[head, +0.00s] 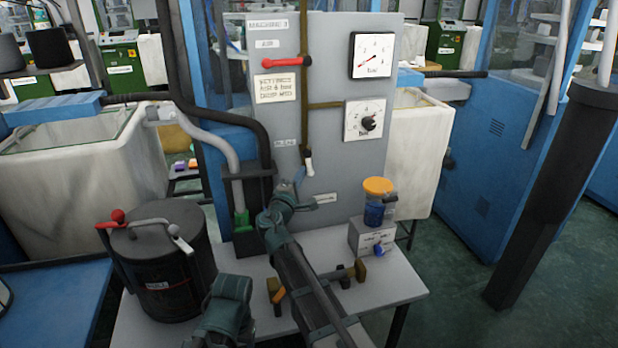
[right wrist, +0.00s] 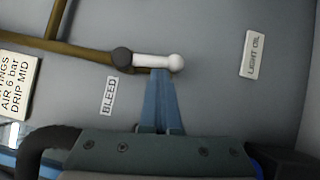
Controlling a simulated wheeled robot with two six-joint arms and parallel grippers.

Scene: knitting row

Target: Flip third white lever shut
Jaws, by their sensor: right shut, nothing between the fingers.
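A white lever (head: 309,167) with a dark pivot hangs at the lower end of a brown pipe on the grey panel. It also shows in the right wrist view (right wrist: 155,61), in line with the pipe, near the BLEED label (right wrist: 109,96). My right gripper (head: 299,176) is at the lever, its blue fingers shut and empty. In the right wrist view its fingertips (right wrist: 160,73) meet the lever's edge near the round white end; I cannot tell whether they touch. Another white-ended lever (head: 178,238) is on the dark drum. My left gripper is not in view.
The grey panel (head: 345,25) carries a red lever (head: 287,63) and two dials. Hoses run left of the panel.

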